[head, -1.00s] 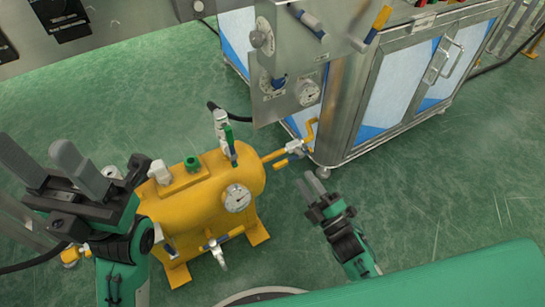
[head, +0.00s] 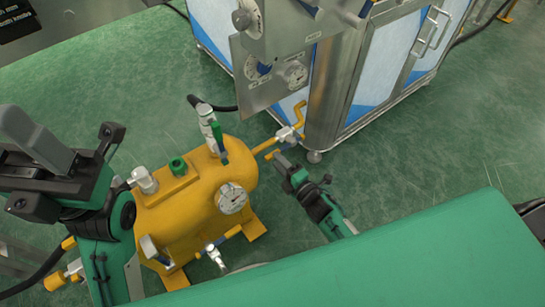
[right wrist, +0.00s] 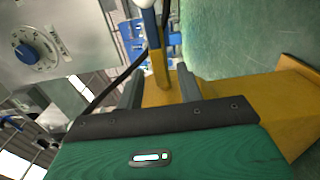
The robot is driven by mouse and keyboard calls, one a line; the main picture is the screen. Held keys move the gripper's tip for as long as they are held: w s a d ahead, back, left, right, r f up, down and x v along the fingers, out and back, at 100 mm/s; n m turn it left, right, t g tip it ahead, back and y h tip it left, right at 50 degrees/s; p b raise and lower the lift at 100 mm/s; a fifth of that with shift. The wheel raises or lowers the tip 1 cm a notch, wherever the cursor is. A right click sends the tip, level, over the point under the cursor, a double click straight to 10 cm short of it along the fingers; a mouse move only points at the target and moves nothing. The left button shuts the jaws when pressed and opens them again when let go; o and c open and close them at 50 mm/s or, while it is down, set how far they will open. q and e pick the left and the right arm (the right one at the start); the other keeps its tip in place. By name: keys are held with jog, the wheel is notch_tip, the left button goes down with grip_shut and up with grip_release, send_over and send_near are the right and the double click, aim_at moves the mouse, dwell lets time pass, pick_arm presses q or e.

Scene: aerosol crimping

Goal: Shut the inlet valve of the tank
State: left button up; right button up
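The yellow tank (head: 185,215) stands on the floor in the head view, with a round gauge (head: 231,198) on its side. A pipe leaves its right end and carries a small silver valve (head: 287,134) with a yellow lever (head: 272,154). No label shows which is the inlet. My right gripper (head: 281,162) is close beside the yellow lever. In the right wrist view its fingers (right wrist: 159,88) are apart, with a yellow bar (right wrist: 158,66) between or just beyond them; contact is unclear. My left gripper (head: 22,148) is at the left, partly cut off, apparently open.
A steel panel (head: 275,85) with knobs and a gauge hangs above the pipe. Green floor to the right is free.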

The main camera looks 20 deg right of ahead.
jog(key=shift+b+x, duration=0.4)
jog(key=shift+x, duration=1.5)
grip_shut()
